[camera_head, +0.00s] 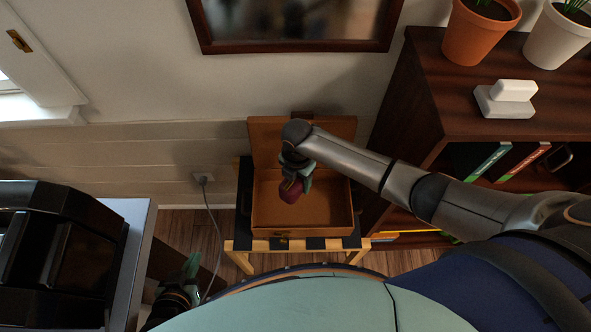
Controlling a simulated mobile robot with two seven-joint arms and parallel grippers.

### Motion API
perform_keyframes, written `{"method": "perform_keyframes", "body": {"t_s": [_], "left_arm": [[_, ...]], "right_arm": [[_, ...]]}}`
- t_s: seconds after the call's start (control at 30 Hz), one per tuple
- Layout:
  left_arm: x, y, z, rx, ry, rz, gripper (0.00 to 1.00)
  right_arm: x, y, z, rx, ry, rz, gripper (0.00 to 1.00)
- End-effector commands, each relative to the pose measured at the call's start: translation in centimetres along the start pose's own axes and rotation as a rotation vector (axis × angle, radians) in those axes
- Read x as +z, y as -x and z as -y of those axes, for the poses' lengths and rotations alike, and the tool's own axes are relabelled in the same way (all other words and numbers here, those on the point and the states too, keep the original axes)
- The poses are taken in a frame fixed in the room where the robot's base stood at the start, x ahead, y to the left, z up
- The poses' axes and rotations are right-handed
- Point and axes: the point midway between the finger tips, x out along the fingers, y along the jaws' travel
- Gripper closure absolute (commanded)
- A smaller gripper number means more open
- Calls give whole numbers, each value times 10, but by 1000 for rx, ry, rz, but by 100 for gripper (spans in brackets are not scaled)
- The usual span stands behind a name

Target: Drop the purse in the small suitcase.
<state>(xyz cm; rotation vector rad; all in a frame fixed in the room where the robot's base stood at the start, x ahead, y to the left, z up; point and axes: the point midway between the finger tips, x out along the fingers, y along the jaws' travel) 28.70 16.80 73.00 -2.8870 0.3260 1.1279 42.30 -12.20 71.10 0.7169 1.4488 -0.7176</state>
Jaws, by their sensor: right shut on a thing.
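The small suitcase (268,222) is an open orange-brown case on a low wooden stand, its lid raised against the wall. My right arm reaches in from the right, and its gripper (292,184) points down over the suitcase. It is shut on the purse (290,192), a small dark pink thing, partly hidden by the gripper. The purse shows in front of the open inside of the case; its exact height above the floor of the case is hard to tell. My left gripper (190,268) is low at the left, beside the grey table; its fingers are too small and dark to judge.
The stand (243,244) holds the suitcase near the wall. A dark wooden bookcase (440,95) with plant pots (480,32) and books (487,160) is at the right. A grey table (139,225) with a black machine (50,260) is at the left. A cable (214,225) hangs from the wall socket.

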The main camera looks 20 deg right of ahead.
Motion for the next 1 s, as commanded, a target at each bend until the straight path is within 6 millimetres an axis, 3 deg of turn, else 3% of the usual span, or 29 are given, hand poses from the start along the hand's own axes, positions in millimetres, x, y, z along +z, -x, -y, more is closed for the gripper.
{"method": "perform_keyframes", "body": {"t_s": [0.6, 0.97, 1.0], "left_arm": [[41, -40, -1, 9, -1, 4, 100], [42, -42, -2, 12, -2, 6, 100], [42, -42, -2, 12, -2, 6, 100]], "right_arm": [[0, -58, 0, 1, 5, -1, 100], [0, -59, 0, 1, 4, 0, 100], [0, -59, 0, 1, 4, 0, 35]]}}
